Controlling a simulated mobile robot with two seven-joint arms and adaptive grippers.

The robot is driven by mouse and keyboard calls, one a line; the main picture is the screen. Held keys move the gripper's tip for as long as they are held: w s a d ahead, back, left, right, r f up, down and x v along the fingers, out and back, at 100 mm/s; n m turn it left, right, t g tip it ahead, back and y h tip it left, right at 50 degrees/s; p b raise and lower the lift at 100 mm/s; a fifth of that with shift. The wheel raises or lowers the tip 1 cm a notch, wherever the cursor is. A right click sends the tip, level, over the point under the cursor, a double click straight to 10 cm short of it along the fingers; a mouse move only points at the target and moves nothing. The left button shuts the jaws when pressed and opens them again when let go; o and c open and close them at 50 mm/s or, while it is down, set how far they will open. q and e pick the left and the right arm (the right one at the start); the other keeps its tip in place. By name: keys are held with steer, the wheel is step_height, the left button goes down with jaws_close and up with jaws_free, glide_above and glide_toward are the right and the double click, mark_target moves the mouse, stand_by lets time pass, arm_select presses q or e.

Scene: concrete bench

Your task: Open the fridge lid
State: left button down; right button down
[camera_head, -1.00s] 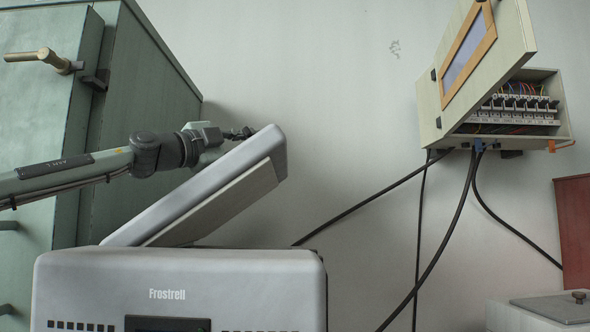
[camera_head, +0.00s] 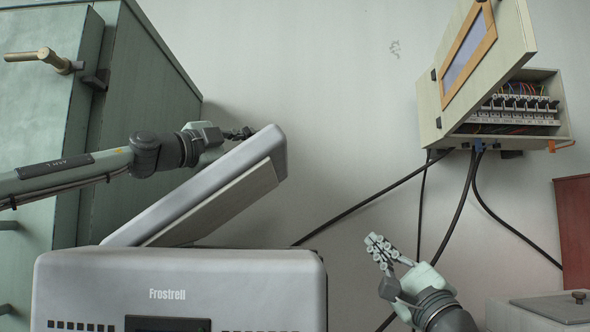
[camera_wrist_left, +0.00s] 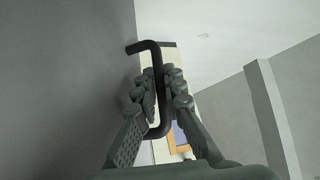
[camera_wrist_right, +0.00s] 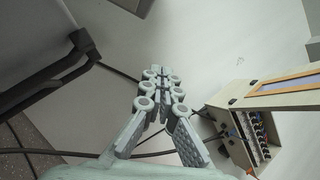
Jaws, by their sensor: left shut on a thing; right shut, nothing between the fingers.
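The grey fridge (camera_head: 180,288) labelled Frostrell stands at the lower left of the head view. Its lid (camera_head: 195,197) is tilted up, with its right end raised well above the body. My left gripper (camera_head: 240,133) is at the lid's raised end. In the left wrist view its fingers (camera_wrist_left: 162,95) are shut on a black bar handle (camera_wrist_left: 156,70) on a grey surface. My right gripper (camera_head: 378,247) is to the right of the fridge, apart from it, in front of the wall. Its fingers (camera_wrist_right: 161,82) are shut and empty.
An open electrical box (camera_head: 510,105) hangs on the wall at the upper right, with black cables (camera_head: 445,255) running down. A green cabinet (camera_head: 140,110) stands at the left. A grey box with a knobbed lid (camera_head: 555,308) is at the lower right.

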steer(key=s+a+r+g+y, duration=0.1)
steer(key=s+a+r+y, duration=0.2)
steer(key=a+r+y, duration=0.45)
steer(key=h, duration=0.2)
glide_toward(287, 159)
steer(key=w+f+x, duration=0.1)
steer(key=x, duration=0.4)
steer(key=shift+s+a+r+n, duration=0.1)
steer(key=shift+r+n, duration=0.1)
steer(key=shift+r, duration=0.2)
steer(key=shift+a+r+n, duration=0.15)
steer(key=shift+r+n, duration=0.05)
steer(key=shift+r, duration=0.2)
steer(key=shift+r, duration=0.1)
